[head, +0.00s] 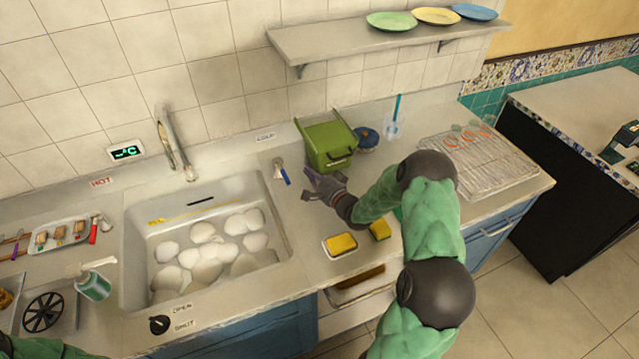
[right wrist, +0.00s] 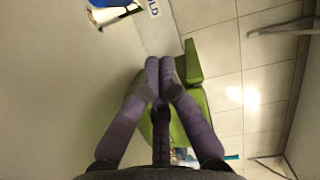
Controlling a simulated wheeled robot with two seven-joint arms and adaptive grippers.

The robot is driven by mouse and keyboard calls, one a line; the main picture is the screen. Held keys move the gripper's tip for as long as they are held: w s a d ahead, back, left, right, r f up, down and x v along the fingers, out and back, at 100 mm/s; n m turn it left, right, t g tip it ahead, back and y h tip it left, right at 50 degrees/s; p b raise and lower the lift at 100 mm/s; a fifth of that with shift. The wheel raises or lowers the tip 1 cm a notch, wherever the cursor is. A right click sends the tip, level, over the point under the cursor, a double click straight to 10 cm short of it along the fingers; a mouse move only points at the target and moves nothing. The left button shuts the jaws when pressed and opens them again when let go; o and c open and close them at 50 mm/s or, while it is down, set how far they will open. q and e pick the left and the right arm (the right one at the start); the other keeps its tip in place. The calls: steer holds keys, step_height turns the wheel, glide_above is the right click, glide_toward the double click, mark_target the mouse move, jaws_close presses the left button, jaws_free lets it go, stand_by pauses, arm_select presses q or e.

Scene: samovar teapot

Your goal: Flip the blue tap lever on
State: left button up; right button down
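The blue tap lever (head: 284,175) is on a small metal valve on the counter, right of the sink and below the COLD label. In the head view it points toward the front and slightly right. In the right wrist view the blue lever (right wrist: 108,3) shows at the top edge, partly cut off. My right gripper (head: 309,184) is just right of the lever, apart from it. In the right wrist view its purple fingertips (right wrist: 160,75) are together with nothing visible between them. My left gripper is out of view; only a green sleeve shows at bottom left.
A green bin (head: 327,145) stands close behind my right gripper. The sink (head: 135,250) with white dishes and a faucet (head: 172,145) is left of the lever. A red-levered hot tap (head: 94,230) is farther left. Yellow sponges (head: 342,243) lie in front.

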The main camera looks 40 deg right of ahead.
mark_target(283, 172)
steer(key=a, duration=0.1)
steer(key=w+a, duration=0.1)
steer(key=a, duration=0.1)
steer(key=shift+w+f, duration=0.35)
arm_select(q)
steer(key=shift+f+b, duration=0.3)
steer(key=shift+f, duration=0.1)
arm_select(e)
steer(key=shift+w+a, duration=0.1)
steer(key=shift+a, duration=0.35)
steer(key=shift+a+f, duration=0.1)
